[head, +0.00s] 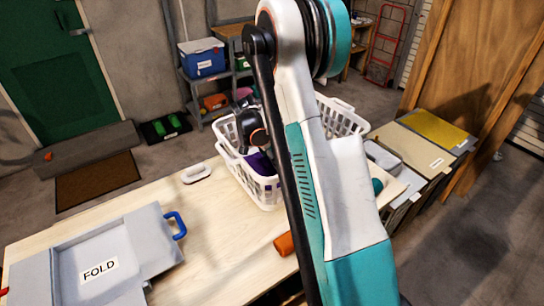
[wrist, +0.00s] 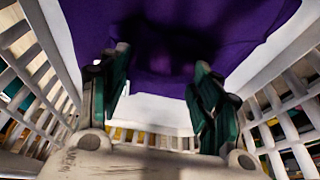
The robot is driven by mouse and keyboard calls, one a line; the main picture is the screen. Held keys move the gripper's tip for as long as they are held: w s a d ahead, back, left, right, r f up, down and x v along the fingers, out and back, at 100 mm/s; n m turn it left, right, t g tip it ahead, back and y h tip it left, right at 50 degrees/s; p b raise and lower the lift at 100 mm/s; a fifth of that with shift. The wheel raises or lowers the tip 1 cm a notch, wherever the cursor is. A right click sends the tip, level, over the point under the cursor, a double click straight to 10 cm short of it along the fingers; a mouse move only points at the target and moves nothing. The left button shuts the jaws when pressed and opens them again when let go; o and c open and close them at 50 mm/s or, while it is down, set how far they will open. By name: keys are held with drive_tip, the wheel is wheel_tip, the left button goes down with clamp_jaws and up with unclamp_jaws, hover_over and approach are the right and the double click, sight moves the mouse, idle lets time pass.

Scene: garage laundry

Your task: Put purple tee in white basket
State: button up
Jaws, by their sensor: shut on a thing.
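The purple tee (wrist: 175,25) hangs at the fingertips of my gripper (wrist: 160,65) in the wrist view, and the gripper is shut on it. In the head view a small part of the purple tee (head: 261,163) shows inside the white basket (head: 267,192). The slatted walls of the white basket (wrist: 35,50) rise on both sides of my gripper in the wrist view, so gripper and tee are within the basket. My arm hides much of the basket and most of the tee in the head view. Whether the tee touches the basket floor I cannot tell.
A grey folding board (head: 80,262) marked FOLD lies at the table's left. A white oblong item (head: 196,173) lies left of the basket, and an orange cylinder (head: 284,244) lies in front. Labelled bins (head: 420,150) stand at right. The table (head: 215,235) is clear between board and basket.

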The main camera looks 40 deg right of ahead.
sight(265, 165)
drive_tip(key=o, duration=1.6)
drive_tip(key=shift+f, duration=0.1)
drive_tip(key=shift+o, duration=0.2)
drive_tip(key=p+v, duration=0.3)
drive_tip(key=v, duration=0.4)
drive_tip(key=shift+r, duration=0.4)
drive_tip(key=shift+a, duration=0.1)
